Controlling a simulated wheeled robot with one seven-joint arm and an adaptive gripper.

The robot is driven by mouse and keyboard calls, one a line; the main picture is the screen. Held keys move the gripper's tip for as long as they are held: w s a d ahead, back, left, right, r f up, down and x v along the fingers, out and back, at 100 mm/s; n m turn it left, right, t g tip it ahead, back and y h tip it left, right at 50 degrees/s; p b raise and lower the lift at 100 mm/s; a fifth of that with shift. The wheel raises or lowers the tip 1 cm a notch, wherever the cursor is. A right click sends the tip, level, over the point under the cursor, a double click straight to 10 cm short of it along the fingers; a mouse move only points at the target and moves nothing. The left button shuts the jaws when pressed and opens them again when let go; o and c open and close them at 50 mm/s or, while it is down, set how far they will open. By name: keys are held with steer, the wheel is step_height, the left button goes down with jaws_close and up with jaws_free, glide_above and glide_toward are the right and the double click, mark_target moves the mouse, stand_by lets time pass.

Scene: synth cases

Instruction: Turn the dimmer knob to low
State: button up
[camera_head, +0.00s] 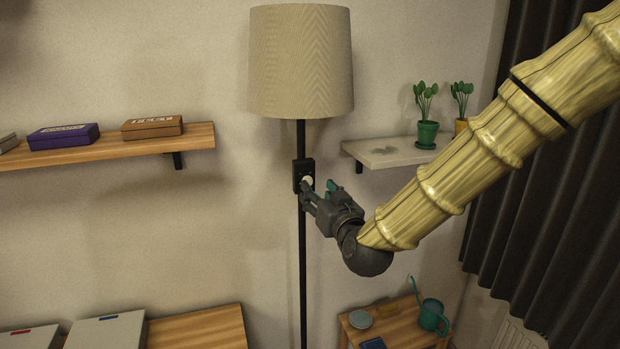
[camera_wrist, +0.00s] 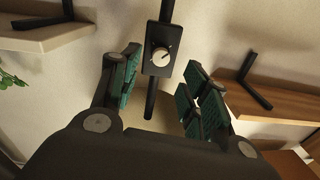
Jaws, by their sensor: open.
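The dimmer knob (camera_wrist: 160,57) is a round cream dial with a dark pointer mark, set on a black control box (camera_wrist: 150,69) on the lamp's pole. In the wrist view its mark points to the upper right. In the head view the knob (camera_head: 307,181) shows beside my fingertips, partly covered by them. The floor lamp has a beige shade (camera_head: 300,62) and a thin black pole (camera_head: 303,270). My gripper (camera_wrist: 160,88) is open and empty, its teal-padded fingers either side of the pole in the wrist view, with the knob seen between and beyond them.
A wooden shelf (camera_head: 110,147) with boxes is at the left. A pale shelf (camera_head: 378,156) with potted plants is at the right, behind my arm. A small wooden table (camera_head: 395,332) with a teal watering can (camera_head: 432,315) stands below. A dark curtain (camera_head: 540,210) hangs at the right.

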mark_target(309, 182)
steer(key=p+x, duration=0.2)
steer(key=x, duration=0.2)
steer(key=shift+w+a+r, duration=0.1)
steer(key=shift+w, duration=0.1)
steer(key=shift+p+x, duration=0.5)
steer(key=shift+x, duration=0.55)
steer(key=shift+f, duration=0.25)
jaws_close()
